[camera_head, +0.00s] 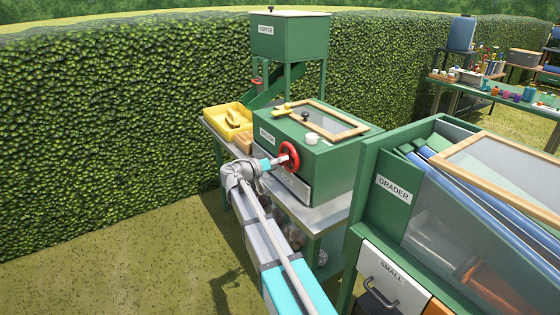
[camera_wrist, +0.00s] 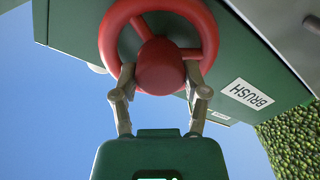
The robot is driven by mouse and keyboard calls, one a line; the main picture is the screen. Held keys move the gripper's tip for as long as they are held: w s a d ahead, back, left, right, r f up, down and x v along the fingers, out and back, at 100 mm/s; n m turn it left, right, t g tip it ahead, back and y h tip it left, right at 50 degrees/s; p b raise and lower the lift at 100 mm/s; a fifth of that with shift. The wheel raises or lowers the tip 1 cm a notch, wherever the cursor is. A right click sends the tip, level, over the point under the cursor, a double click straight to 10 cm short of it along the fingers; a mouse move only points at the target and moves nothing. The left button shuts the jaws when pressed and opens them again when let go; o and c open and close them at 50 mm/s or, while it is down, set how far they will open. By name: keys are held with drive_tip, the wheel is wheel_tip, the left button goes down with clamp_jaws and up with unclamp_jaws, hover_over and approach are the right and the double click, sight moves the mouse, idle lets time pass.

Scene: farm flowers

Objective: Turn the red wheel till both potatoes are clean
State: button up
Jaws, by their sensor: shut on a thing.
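The red wheel (camera_head: 289,156) is on the front of the green brush box (camera_head: 325,154). In the wrist view the red wheel (camera_wrist: 208,28) has a rim, spokes and a thick round hub. My gripper (camera_head: 281,161) is at the wheel in the head view. In the wrist view my gripper (camera_wrist: 160,80) is shut on the wheel, one finger on each side of the hub. I cannot see the two potatoes inside the brush box, so I cannot tell how clean they are.
A green hopper (camera_head: 289,38) stands behind the brush box. A yellow tray (camera_head: 217,117) is left of the box on the bench. The grader (camera_head: 392,213) stands close on the right. A hedge (camera_head: 90,120) runs behind, with open grass at lower left.

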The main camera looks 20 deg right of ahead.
idle(0.3)
drive_tip(key=o, duration=1.1)
drive_tip(key=shift+o, duration=0.2)
drive_tip(key=v, duration=1.2)
drive_tip(key=shift+f, duration=0.1)
